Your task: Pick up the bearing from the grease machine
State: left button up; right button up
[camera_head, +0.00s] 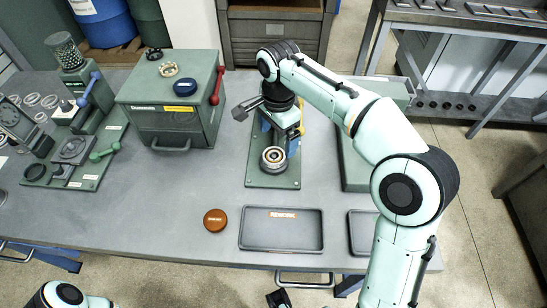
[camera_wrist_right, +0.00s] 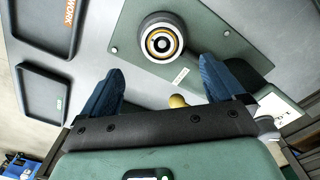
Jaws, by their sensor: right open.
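The bearing (camera_head: 273,158) is a round ring with a light metal rim and dark centre. It sits on a round holder on the green base plate (camera_head: 287,180) of the grease machine. In the right wrist view the bearing (camera_wrist_right: 162,42) lies beyond the fingertips, between their lines. My right gripper (camera_head: 280,140) is open and empty, just behind the bearing in the head view, apart from it. Its blue fingers (camera_wrist_right: 160,70) are wide apart. The arm and gripper hide most of the machine's upper part. A small dark part, perhaps my left gripper (camera_head: 279,298), shows at the bottom edge; its jaws are unclear.
A green box (camera_head: 170,130) with rings on its lid and a red lever stands left. A REWORK tray (camera_head: 281,246), a second tray (camera_head: 362,240) and a brown round piece (camera_head: 215,220) lie in front. Another green machine (camera_head: 75,150) is far left. Grey table between is clear.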

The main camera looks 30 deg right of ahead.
aim_at(274, 156)
jog(key=shift+w+f, duration=0.1)
jog(key=shift+f, duration=0.75)
jog(key=f, duration=0.1)
jog(key=f+b, duration=0.1)
jog(key=f, duration=0.3)
jog(key=shift+a+f, duration=0.15)
jog(key=shift+a, duration=0.2)
jog(key=c, duration=1.3)
